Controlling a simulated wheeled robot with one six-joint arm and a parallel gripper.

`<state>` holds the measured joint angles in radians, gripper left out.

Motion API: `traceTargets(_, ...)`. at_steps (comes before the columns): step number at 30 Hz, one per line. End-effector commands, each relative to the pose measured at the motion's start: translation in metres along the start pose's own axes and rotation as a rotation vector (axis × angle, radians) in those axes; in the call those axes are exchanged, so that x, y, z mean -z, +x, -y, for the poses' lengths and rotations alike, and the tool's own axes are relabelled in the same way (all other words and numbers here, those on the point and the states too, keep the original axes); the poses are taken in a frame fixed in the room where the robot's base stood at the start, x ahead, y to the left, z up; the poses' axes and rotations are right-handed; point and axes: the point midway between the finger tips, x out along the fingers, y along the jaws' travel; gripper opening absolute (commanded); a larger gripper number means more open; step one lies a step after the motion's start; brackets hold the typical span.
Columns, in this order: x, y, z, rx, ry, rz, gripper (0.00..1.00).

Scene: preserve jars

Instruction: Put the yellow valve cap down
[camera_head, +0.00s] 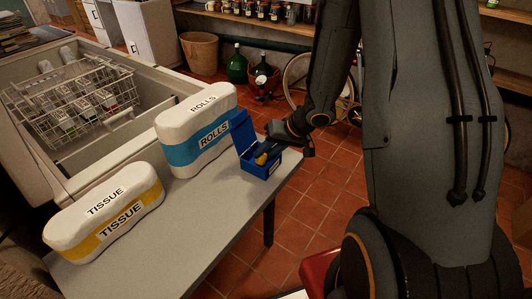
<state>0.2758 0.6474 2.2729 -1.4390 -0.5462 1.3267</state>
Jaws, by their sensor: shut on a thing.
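A small yellow valve cap (261,159) shows at the tip of my gripper (265,154), which is shut on it. The gripper and cap are over an open blue box (262,170) near the right end of the grey table. The cap is partly hidden by the gripper, and I cannot tell whether it touches the inside of the box. The box's lid (243,132) stands raised at its back left.
A ROLLS pack (197,128) stands just left of the box, and a TISSUE pack (105,209) lies at the front left of the table (190,225). Behind is an open chest with a wire basket (70,95). The table's front middle is bare.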

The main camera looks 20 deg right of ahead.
Motion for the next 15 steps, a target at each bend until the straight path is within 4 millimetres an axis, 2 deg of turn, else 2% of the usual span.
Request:
traceTargets(5, -0.0016, 0.0029, -0.0013, 0.0, 0.0, 0.001, 0.0)
traceTargets(6, -0.0015, 0.0031, -0.0014, 0.0, 0.0, 0.001, 0.27)
traceTargets(9, -0.0016, 0.0029, -0.0014, 0.0, 0.0, 0.001, 0.42)
traceTargets(15, -0.0015, 0.0028, -0.0013, 0.0, 0.0, 0.001, 0.42)
